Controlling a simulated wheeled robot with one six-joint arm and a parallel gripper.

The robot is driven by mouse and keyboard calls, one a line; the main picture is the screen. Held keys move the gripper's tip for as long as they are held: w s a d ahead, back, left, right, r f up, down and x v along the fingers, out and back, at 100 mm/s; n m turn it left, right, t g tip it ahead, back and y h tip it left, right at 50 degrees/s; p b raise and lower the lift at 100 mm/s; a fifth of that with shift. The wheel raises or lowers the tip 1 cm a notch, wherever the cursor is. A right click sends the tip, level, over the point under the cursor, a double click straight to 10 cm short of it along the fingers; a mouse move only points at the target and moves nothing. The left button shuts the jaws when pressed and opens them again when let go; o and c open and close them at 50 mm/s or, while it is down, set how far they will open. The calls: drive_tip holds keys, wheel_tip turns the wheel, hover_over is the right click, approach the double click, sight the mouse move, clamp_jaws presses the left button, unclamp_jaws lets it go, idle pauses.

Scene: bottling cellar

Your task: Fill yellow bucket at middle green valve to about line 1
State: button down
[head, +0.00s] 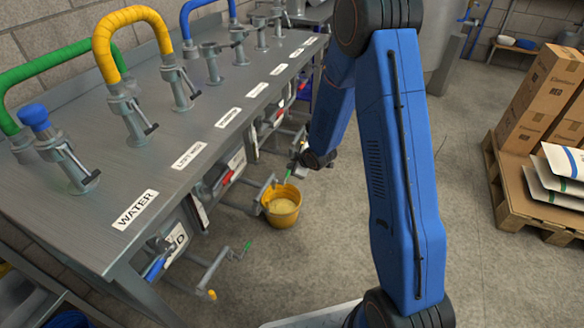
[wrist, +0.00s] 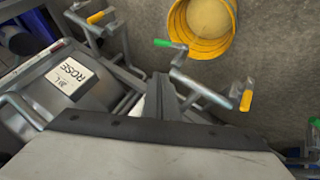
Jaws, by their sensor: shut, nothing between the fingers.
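The yellow bucket (head: 283,219) is upright under the middle pipe outlet in the head view, near the front of the bench. It holds pale liquid, and no level marks can be read. In the wrist view its rim (wrist: 175,28) shows at the top. A green-ended valve handle (head: 288,174) stands just above and right of the bucket; a green end also shows in the wrist view (wrist: 161,43). My gripper (wrist: 164,85) is shut and empty, a short way from the green-ended handle. In the head view my gripper (head: 303,163) is beyond the bucket, partly hidden by my arm.
The steel bench (head: 165,120) carries several taps and labels such as WATER. Another green-ended valve (head: 247,246) juts out nearer the camera. A pallet (head: 512,205) with boxes and sacks stands at the right. The floor (head: 480,275) between is clear.

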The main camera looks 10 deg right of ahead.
sight(289, 171)
drive_tip(key=shift+w+f, duration=1)
drive_tip(key=shift+f, duration=0.55)
drive_tip(key=shift+w+f, duration=1)
drive_tip(key=shift+f, duration=0.6)
drive_tip(key=shift+w+f, duration=1)
drive_tip(key=shift+f, duration=0.55)
drive_tip(key=shift+w+d+f, duration=0.2)
drive_tip(key=shift+w, duration=0.15)
drive_tip(key=shift+w+d+f, duration=0.55)
drive_tip(key=shift+w+f, duration=0.2)
